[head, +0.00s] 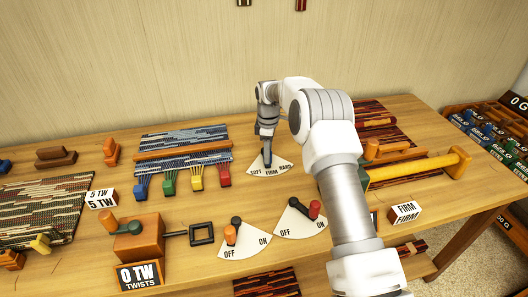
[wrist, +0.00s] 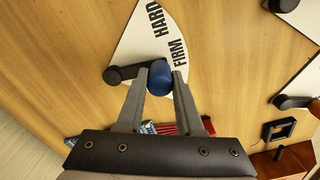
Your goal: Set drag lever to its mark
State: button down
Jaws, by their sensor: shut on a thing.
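The drag lever is a black arm with a blue knob (wrist: 160,76) on a white fan-shaped dial (head: 284,165) lettered SOFT, FIRM and HARD. My gripper (head: 267,150) reaches down to it at the back middle of the table. In the wrist view its fingers (wrist: 161,80) are shut on the blue knob. The lever arm lies just to the SOFT side of the FIRM lettering there; SOFT itself is hidden. HARD and FIRM are clear of the fingers. A card reading FIRM (head: 405,212) stands at the right.
Two ON/OFF dials (head: 303,222) with red and orange knobs lie in front of the drag dial. A small loom (head: 184,150) with coloured tabs is just left. A yellow-orange roller (head: 420,168) lies right, beyond my arm. Bare table surrounds the drag dial.

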jog(key=shift+d+n, duration=0.3)
jog(key=shift+n, duration=0.2)
jog(key=c, duration=0.5)
grip_release()
jog(key=shift+c, duration=0.2)
notch_tip(320, 180, up, 18)
jog(key=p, duration=0.2)
jog(key=shift+f, duration=0.25)
